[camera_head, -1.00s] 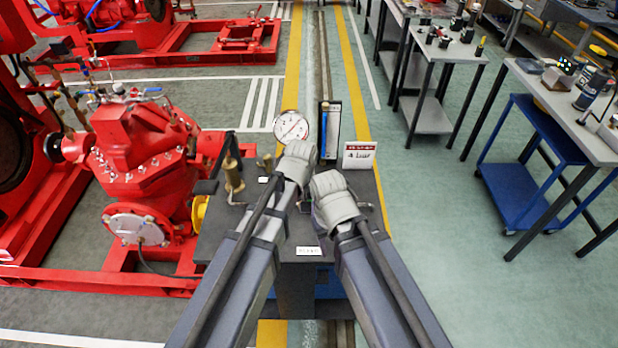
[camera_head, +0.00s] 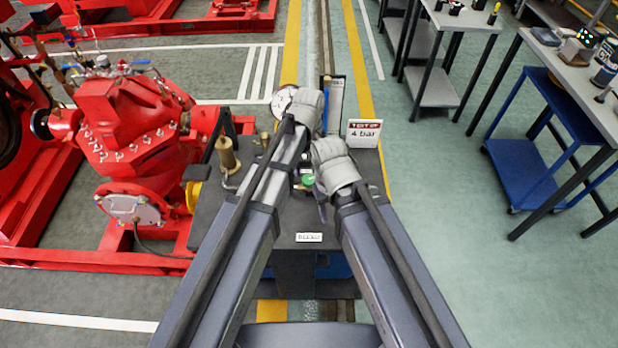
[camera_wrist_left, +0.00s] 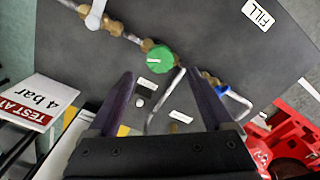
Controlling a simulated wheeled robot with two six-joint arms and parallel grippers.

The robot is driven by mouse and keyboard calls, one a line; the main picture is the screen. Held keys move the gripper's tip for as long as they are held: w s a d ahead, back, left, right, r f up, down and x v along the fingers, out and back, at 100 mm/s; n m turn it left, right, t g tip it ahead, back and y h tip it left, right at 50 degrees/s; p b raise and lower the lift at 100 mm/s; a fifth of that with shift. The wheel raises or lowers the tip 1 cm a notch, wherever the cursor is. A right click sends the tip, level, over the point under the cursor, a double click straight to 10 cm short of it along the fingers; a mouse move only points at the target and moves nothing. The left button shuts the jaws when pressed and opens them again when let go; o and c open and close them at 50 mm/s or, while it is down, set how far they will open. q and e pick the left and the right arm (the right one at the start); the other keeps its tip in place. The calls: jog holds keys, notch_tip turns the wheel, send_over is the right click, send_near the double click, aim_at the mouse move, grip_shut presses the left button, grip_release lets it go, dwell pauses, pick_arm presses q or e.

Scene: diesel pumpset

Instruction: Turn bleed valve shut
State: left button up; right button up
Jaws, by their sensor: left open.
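A round green knob (camera_wrist_left: 160,59) sits on a brass pipe fitting in the left wrist view. It also shows between my two wrists in the head view (camera_head: 308,181). I cannot read a label that marks it as the bleed valve. My left gripper (camera_wrist_left: 154,77) is open and empty, its fingers on either side of the view just below the knob, apart from it. In the head view the left gripper (camera_head: 306,112) is over the bench, its fingertips mostly hidden. My right gripper (camera_head: 331,172) is beside it; its jaws cannot be made out.
The dark bench top (camera_head: 290,215) carries brass pipework, a pressure gauge (camera_head: 285,99), and a "4 bar" sign (camera_head: 364,133). A blue-handled valve (camera_wrist_left: 229,94) and a FILL label (camera_wrist_left: 258,13) show in the wrist view. A red pump (camera_head: 135,140) stands left.

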aim_at(309, 178)
pick_arm(q)
notch_tip(309, 178, down, 6)
jog(key=b, duration=0.5)
jog(key=shift+r, duration=0.1)
pick_arm(e)
notch_tip(309, 178, down, 6)
jog(key=shift+r, duration=0.1)
pick_arm(q)
grip_shut()
